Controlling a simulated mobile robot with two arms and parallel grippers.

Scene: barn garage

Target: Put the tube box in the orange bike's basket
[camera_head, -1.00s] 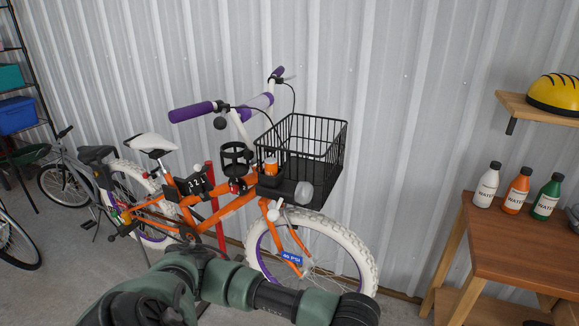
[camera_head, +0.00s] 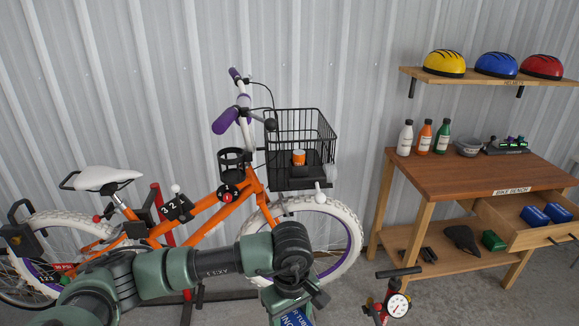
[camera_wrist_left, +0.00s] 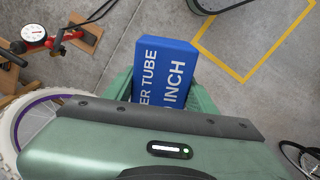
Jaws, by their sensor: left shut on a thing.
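The tube box (camera_wrist_left: 165,68) is blue with white lettering. My left gripper (camera_wrist_left: 160,100) is shut on it in the left wrist view, its green fingers on either side of the box. In the head view a small part of the box (camera_head: 297,318) shows at the bottom edge, below my left wrist and in front of the bike's front wheel. The orange bike (camera_head: 208,208) stands at the left. Its black wire basket (camera_head: 317,126) hangs at the handlebar, above and behind my left gripper. An orange container (camera_head: 298,157) shows in or at the basket. My right gripper is not in view.
A wooden bench (camera_head: 450,176) stands to the right, with bottles, a bowl (camera_head: 468,146) and an open drawer (camera_head: 520,224) holding blue boxes. Helmets sit on a wall shelf (camera_head: 478,77). A red floor pump (camera_head: 397,304) stands close to the front wheel.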

